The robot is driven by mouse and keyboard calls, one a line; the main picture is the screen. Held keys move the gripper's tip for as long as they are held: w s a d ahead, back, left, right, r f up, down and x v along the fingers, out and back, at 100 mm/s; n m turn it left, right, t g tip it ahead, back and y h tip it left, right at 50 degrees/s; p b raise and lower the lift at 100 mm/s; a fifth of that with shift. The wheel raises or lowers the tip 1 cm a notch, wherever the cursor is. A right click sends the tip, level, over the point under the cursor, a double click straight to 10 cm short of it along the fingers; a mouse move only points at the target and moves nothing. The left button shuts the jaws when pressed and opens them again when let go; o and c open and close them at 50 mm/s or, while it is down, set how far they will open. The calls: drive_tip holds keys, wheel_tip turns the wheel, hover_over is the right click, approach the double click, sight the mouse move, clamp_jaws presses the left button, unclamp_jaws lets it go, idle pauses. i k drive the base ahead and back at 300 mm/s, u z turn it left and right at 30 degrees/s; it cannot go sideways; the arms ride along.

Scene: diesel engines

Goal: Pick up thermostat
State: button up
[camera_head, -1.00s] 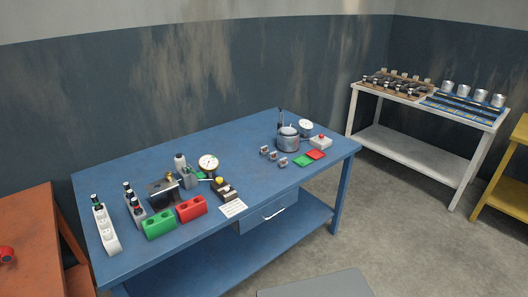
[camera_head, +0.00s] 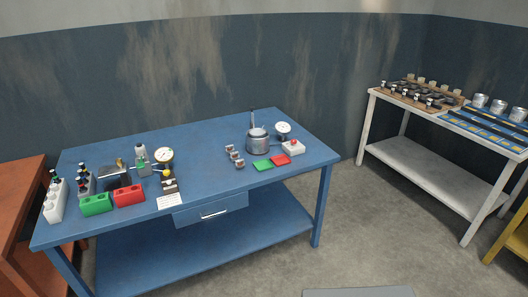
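Three small metal pieces with reddish-brown parts, which look like thermostats, stand in a short row on the blue workbench (camera_head: 190,226). The far one (camera_head: 229,148), the middle one (camera_head: 234,155) and the near one (camera_head: 240,164) are left of a grey metal pot (camera_head: 258,143). They are too small to make out in detail. A round white dial gauge (camera_head: 283,128) stands at the pot's right. My gripper is not in view.
Green (camera_head: 262,165) and red (camera_head: 281,159) pads lie in front of the pot, beside a white box with a red button (camera_head: 293,147). Red (camera_head: 129,195) and green (camera_head: 96,204) blocks stand at the bench's left. A white table (camera_head: 420,161) stands right, with open floor between.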

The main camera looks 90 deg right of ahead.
sight(230, 148)
drive_tip(key=k, duration=0.7)
drive_tip(key=z, duration=1.1)
drive_tip(key=i, duration=1)
